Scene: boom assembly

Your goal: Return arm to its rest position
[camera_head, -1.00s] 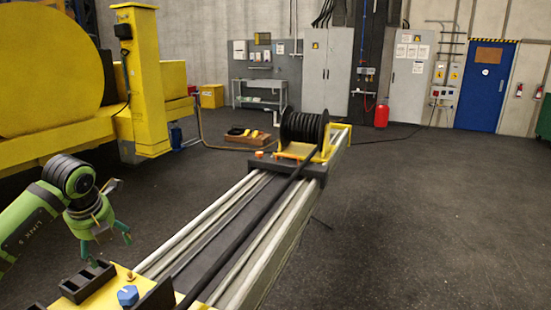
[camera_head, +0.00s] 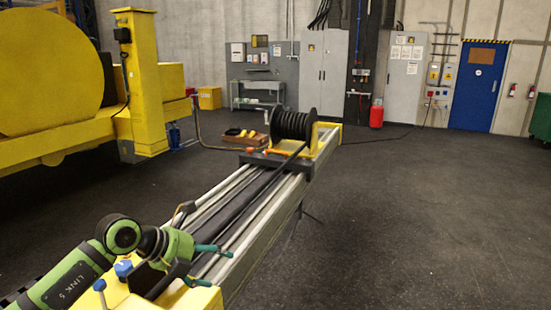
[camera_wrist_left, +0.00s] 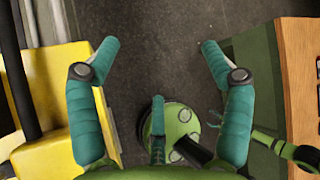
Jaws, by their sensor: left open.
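My left arm (camera_head: 80,275) comes in from the lower left with its green links. Its left gripper (camera_head: 212,265) has teal fingers that stand apart with nothing between them. It is over the near end of the boom (camera_head: 255,230), close to the yellow end plate (camera_head: 205,298). In the left wrist view the open left gripper (camera_wrist_left: 160,47) has dark floor between its fingertips. My right gripper is not seen.
A blue knob (camera_head: 122,267) stands beside the arm. A black cable reel (camera_head: 292,123) sits at the boom's far end. A large yellow machine (camera_head: 140,90) is at the left. The dark floor (camera_head: 420,220) to the right is clear.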

